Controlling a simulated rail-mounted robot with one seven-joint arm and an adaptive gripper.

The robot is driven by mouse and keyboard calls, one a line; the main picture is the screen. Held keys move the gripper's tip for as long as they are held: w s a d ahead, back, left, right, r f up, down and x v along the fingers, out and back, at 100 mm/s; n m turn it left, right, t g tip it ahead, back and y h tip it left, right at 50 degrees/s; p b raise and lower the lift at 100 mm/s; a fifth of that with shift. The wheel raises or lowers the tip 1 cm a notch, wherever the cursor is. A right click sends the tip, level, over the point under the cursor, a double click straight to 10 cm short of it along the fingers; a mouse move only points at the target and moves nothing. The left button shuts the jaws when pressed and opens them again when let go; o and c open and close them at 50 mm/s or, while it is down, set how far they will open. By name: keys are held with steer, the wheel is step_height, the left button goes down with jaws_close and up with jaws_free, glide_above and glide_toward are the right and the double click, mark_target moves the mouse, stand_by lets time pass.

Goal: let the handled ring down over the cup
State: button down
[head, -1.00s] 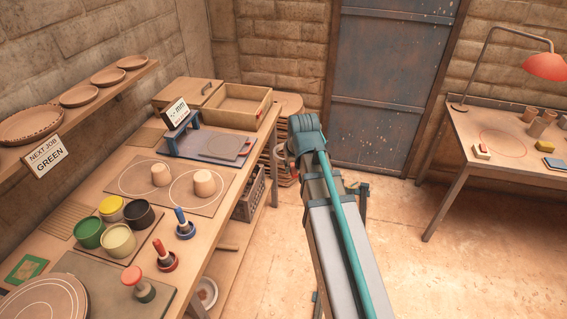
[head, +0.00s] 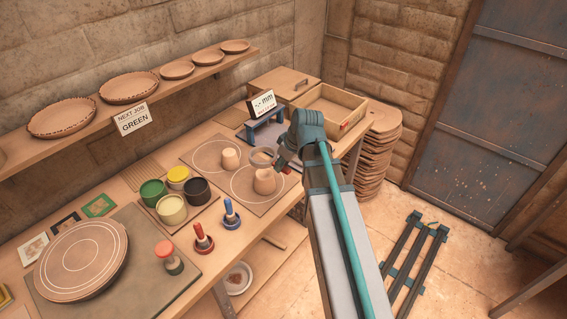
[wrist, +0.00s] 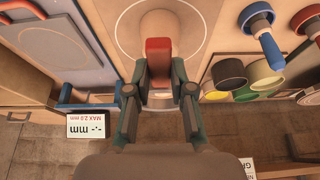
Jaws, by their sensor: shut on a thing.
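My gripper (head: 284,161) is shut on the red handle (wrist: 158,57) of a ring. The pale ring (head: 262,157) shows left of my gripper in the head view, beyond the nearer cup; its height above the bench is hard to tell. Two tan cups stand upright on a board with two drawn circles. The nearer cup (head: 265,181) is in the right circle, and the farther cup (head: 230,159) is in the left one. The ring is around neither cup. In the wrist view a tan cup (wrist: 157,24) lies just past the handle, partly hidden by it.
A gauge with a "-.- mm" display (head: 262,104) stands behind my gripper. Green, yellow, cream and black pots (head: 171,209) stand left of the cups. Red and blue handled tools (head: 231,214) stand in front. An open wooden box (head: 330,108) is at the back.

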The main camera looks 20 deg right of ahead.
mark_target(265, 180)
step_height(265, 180, down, 6)
steer(key=b, duration=0.4)
steer(key=shift+f, duration=0.25)
steer(key=shift+f+b, duration=1)
steer(key=shift+f, duration=0.7)
stand_by(3.3)
steer(key=shift+r, duration=0.2)
stand_by(0.5)
steer(key=shift+r+p, duration=0.35)
steer(key=shift+r+p, duration=1)
steer(key=shift+r, duration=0.45)
